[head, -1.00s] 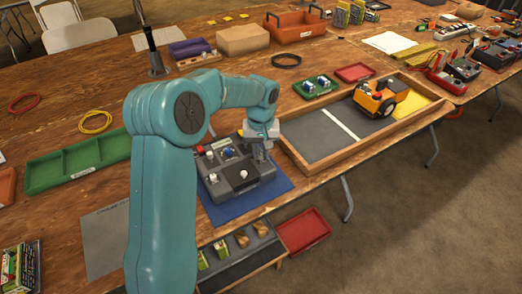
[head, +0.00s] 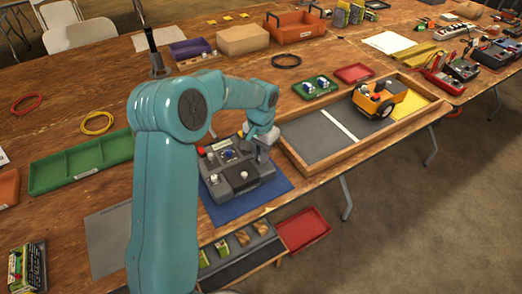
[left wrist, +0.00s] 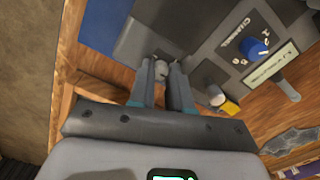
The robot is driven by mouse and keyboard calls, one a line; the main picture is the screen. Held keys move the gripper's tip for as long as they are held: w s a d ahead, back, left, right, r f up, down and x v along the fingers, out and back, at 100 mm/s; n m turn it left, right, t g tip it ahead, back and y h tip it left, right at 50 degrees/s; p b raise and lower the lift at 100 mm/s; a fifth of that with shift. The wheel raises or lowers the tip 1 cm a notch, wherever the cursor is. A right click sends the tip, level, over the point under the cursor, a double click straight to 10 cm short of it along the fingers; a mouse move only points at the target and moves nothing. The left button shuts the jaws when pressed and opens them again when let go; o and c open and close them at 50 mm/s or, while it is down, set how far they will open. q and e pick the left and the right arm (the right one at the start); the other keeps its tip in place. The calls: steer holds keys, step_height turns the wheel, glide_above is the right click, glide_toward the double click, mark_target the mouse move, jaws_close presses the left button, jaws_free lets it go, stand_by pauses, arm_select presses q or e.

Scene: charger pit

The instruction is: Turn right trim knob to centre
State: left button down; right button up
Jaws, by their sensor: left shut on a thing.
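The dark grey control box (head: 238,181) lies on a blue mat (head: 218,214) at the table's near edge. It also shows in the left wrist view (left wrist: 190,22). My left gripper (head: 263,153) reaches down onto the box's right side. In the left wrist view, its fingers (left wrist: 163,75) are shut on a small grey knob (left wrist: 161,68), taken as the right trim knob. The knob's pointer or mark is hidden between the fingers. A blue knob (left wrist: 257,48) beside the word CHANNEL stands apart from the fingers. My right gripper is not in view.
A wood-framed tray (head: 312,147) with an orange vehicle (head: 381,97) lies right of the box, close to my gripper. A green sectioned tray (head: 80,165) lies left. A small green tray (head: 316,87) lies behind. Bare table shows near the yellow cable ring (head: 97,123).

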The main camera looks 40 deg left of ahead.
arm_select(q)
steer(key=shift+m, duration=0.6)
steer(key=c, duration=1.3)
jaws_free()
steer(key=shift+c, duration=0.2)
step_height(320, 180, up, 16)
steer(key=p, duration=0.2)
steer(key=shift+r, duration=0.2)
steer(key=shift+s, duration=0.1)
